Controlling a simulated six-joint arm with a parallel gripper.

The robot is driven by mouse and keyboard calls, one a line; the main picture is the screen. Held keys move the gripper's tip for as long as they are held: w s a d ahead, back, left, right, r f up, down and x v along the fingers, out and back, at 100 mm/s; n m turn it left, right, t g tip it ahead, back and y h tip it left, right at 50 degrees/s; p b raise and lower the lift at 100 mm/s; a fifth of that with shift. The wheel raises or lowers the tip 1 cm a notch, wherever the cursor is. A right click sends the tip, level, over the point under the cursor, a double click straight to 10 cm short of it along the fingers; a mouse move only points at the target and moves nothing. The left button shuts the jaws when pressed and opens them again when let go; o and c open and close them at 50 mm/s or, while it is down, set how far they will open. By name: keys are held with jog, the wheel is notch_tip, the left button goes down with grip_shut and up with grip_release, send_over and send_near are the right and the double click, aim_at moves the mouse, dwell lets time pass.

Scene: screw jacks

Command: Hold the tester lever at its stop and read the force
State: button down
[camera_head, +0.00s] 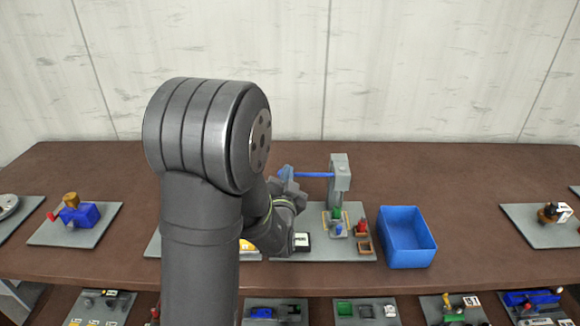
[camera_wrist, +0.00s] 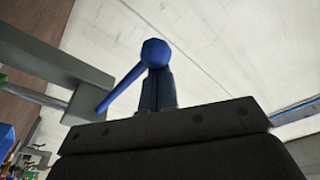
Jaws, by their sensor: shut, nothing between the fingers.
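The tester has a grey upright post (camera_head: 340,178) on a grey base plate. Its blue lever (camera_head: 315,174) reaches left from the post, roughly level in the head view. My gripper (camera_head: 288,178) is at the lever's left end, partly hidden by my own arm. In the wrist view the blue lever (camera_wrist: 122,87) ends in a round knob (camera_wrist: 155,52), right at the tips of my shut gripper fingers (camera_wrist: 157,76). I cannot tell whether they touch. A small black-and-white panel (camera_head: 302,241) lies on the base plate; any reading is too small to make out.
A blue bin (camera_head: 407,240) stands right of the tester. Small green and red parts (camera_head: 361,227) sit on the tester's plate. A plate with a blue device (camera_head: 80,215) is at left, and another plate (camera_head: 545,235) at far right. A lower shelf holds more devices.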

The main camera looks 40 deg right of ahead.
jog(key=shift+s+d+f+n+t, duration=0.1)
jog(key=shift+f+n+t, duration=0.05)
jog(key=shift+f+n, duration=1.05)
jog(key=shift+s+f+n+t, duration=0.15)
jog(key=shift+f+n, duration=0.55)
jog(key=shift+f, duration=0.85)
jog(key=shift+w+f, duration=0.1)
jog(key=shift+f, duration=0.05)
notch_tip(320, 180, up, 5)
jog(key=v, duration=0.9)
jog(key=shift+s+d+f, duration=0.3)
jog(key=shift+s, duration=0.2)
jog(key=shift+w, duration=0.1)
